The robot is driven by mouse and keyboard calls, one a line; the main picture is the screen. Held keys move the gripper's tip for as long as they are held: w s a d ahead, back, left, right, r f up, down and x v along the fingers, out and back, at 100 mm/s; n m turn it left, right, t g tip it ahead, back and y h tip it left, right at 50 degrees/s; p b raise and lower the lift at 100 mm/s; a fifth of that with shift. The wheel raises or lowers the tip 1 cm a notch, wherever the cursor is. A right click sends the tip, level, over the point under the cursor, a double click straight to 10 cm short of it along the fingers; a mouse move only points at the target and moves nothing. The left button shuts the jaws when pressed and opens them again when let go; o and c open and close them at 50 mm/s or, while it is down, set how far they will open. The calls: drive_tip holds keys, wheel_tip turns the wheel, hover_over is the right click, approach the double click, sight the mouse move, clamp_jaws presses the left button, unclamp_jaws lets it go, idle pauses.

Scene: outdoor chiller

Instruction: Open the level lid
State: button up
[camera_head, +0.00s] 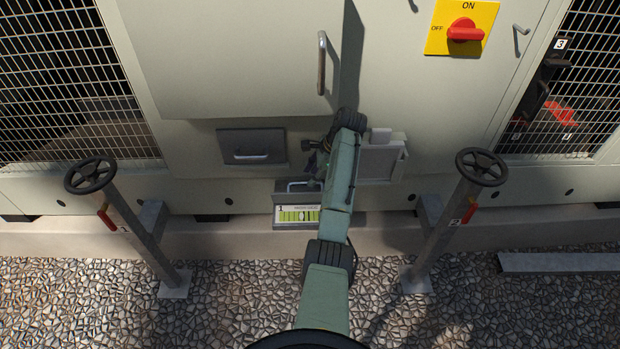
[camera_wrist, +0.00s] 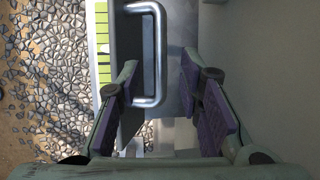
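The level lid (camera_head: 281,194) is a small grey plate with a silver bar handle (camera_head: 301,185), low on the cabinet. A green-yellow level scale (camera_head: 299,215) marked 1 shows just below it. In the wrist view the lid's handle (camera_wrist: 158,50) stands between the fingers, with the scale (camera_wrist: 103,50) to its left. My gripper (camera_wrist: 158,62) is open, its two purple-padded fingers spread on either side of the handle. I see no clear contact with the handle. In the head view my gripper (camera_head: 316,163) is dark and partly hidden by my arm.
A second dark panel with a handle (camera_head: 251,140) is at the left. A pale box (camera_head: 380,158) is at the right. Two posts with handwheels (camera_head: 91,175) (camera_head: 481,167) stand in front. A larger door handle (camera_head: 322,63) is above. Gravel lies in front.

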drive_tip(key=v, duration=0.9)
drive_tip(key=shift+r, duration=0.1)
drive_tip(key=shift+c, duration=0.2)
